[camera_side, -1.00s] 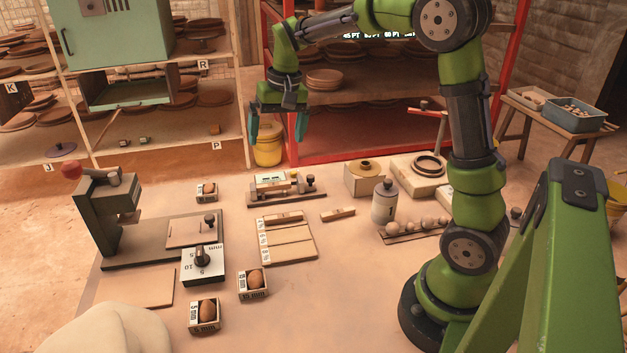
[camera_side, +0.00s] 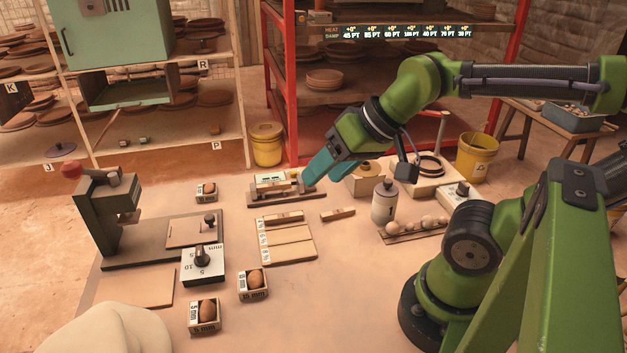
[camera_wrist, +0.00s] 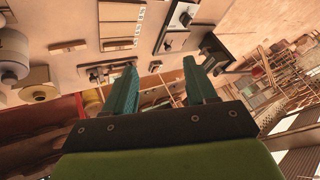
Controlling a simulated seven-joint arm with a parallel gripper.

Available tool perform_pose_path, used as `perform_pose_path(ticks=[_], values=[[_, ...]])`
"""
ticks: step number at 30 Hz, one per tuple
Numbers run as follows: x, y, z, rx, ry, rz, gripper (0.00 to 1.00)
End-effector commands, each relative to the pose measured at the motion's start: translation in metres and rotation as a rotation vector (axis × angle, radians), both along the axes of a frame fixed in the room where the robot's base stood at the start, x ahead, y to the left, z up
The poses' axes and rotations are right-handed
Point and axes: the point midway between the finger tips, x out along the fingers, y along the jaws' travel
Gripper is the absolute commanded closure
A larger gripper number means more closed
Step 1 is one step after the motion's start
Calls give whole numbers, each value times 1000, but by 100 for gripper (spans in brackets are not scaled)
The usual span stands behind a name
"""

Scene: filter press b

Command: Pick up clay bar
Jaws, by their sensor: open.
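A small tan bar (camera_side: 338,214), which looks like clay, lies loose on the table; it also shows at the upper left of the wrist view (camera_wrist: 67,46). A similar bar (camera_side: 283,217) lies on the top strip of a labelled board (camera_side: 290,252); this board is also in the wrist view (camera_wrist: 122,28). My gripper (camera_side: 313,178) is tilted above the table, behind the loose bar in the side view, near the right end of a clamp-like fixture. Its teal fingers stand apart with nothing between them in the wrist view (camera_wrist: 160,66).
The clamp-like fixture (camera_side: 285,188) stands behind the board. A press (camera_side: 100,215) stands left. Small boxes (camera_side: 253,284) sit at the front. Front table space is mostly clear.

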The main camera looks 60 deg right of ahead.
Motion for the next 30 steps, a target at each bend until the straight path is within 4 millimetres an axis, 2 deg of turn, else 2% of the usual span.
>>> perform_pose_path(ticks=[9, 14, 20, 26, 30], values=[[1, -1, 0, 0, 4, -4, 52], [11, -7, -14, 1, 77, -28, 52], [68, -32, -13, -52, 200, -21, 52], [136, -70, -20, -176, 320, 142, 52], [182, -102, -35, -265, 400, 314, 52]])
